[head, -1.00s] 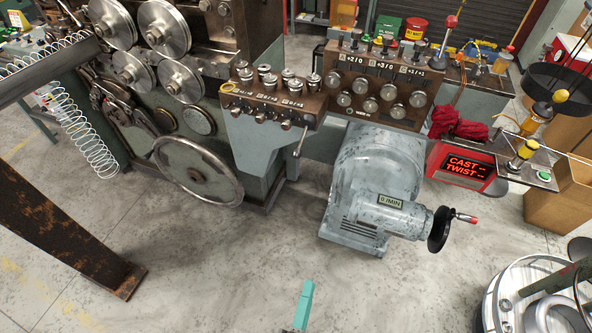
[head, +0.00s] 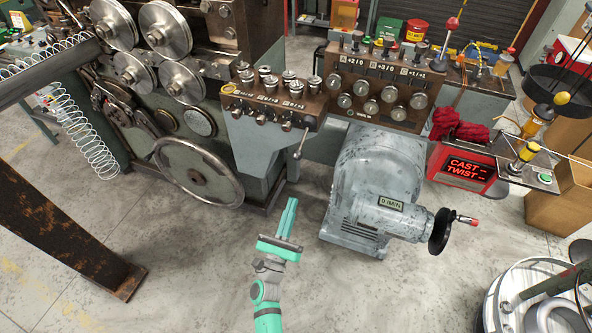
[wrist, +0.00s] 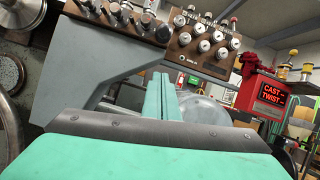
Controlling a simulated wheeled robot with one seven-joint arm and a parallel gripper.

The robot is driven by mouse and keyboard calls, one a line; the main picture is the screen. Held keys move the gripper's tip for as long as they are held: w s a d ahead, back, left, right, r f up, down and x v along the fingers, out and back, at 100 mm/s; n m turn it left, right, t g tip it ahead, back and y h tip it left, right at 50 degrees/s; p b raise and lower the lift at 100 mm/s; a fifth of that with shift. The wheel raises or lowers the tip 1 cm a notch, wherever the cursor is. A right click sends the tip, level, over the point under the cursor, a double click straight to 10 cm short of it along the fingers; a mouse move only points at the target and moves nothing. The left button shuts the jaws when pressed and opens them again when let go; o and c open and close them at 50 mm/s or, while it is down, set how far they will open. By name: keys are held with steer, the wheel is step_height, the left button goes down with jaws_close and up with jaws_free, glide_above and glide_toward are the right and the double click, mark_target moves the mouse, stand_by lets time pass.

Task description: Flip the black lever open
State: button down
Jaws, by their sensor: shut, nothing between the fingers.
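A thin, dark lever (head: 301,140) slants down from the right end of the lower knob panel in the head view. Several black-topped sticks (head: 418,50) stand along the top of the upper panel; I cannot tell which part is the black lever of the task. My gripper (head: 290,203) is teal, shut and empty. It points up over the floor, below the lower panel and left of the grey motor housing, apart from the lever. In the wrist view the closed fingers (wrist: 160,80) point toward the gap between the panels. The thin lever cannot be made out there.
The lower knob panel (head: 270,95) and upper knob panel (head: 378,90) stand ahead. A large handwheel (head: 198,172) is left, and the motor housing (head: 375,185) with a black crank wheel (head: 440,231) is right. A rusty beam (head: 60,235) stands at left. The floor around my arm is clear.

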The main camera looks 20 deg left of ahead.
steer(key=shift+w, duration=0.15)
glide_toward(301, 146)
steer(key=shift+w+d+f, duration=0.1)
steer(key=shift+w+f, duration=0.15)
steer(key=shift+w, duration=0.5)
steer(key=shift+w+f, duration=0.25)
steer(key=shift+w, duration=0.45)
steer(key=shift+w+f, duration=0.25)
steer(key=shift+w, duration=0.5)
steer(key=shift+d+r, duration=0.1)
